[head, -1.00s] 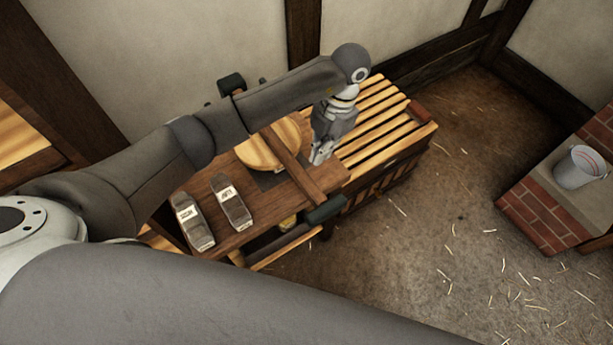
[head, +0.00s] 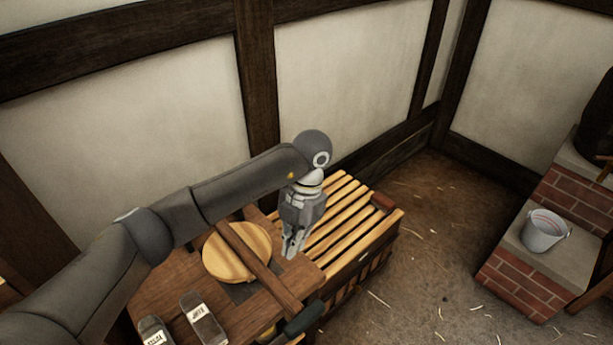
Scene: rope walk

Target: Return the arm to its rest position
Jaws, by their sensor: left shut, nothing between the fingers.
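My left arm comes in from the left and reaches over the wooden workbench (head: 170,290). My left gripper (head: 289,250) hangs from its end, pointing down, with its fingers shut and nothing held. It is over the bench, beside a dark wooden bar (head: 255,262) and a round pale wooden disc (head: 228,262). Whether the fingertips touch anything below cannot be told. My right gripper is not in view.
Two labelled dark blocks (head: 203,318) lie at the bench's near end. A slatted wooden rack (head: 355,235) adjoins the bench on the right. A metal bucket (head: 544,231) stands on a brick ledge (head: 520,280). Straw-strewn floor between is open. The wall is close behind.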

